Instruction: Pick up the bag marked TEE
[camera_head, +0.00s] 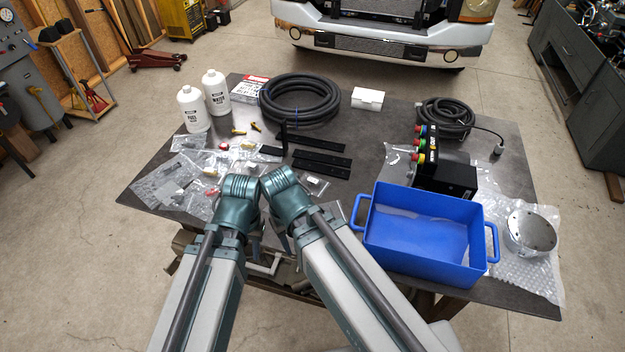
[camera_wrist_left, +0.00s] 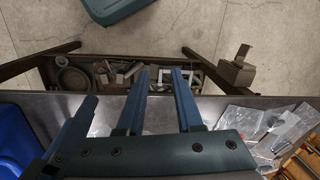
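In the head view, both wrists hang near the front edge; my right gripper's fingers are mostly hidden.
A blue crate (camera_head: 380,222), a metal disc (camera_head: 530,232) on bubble wrap and a black box (camera_head: 446,176) fill the right. A shelf with parts (camera_wrist_left: 110,72) is under the table.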

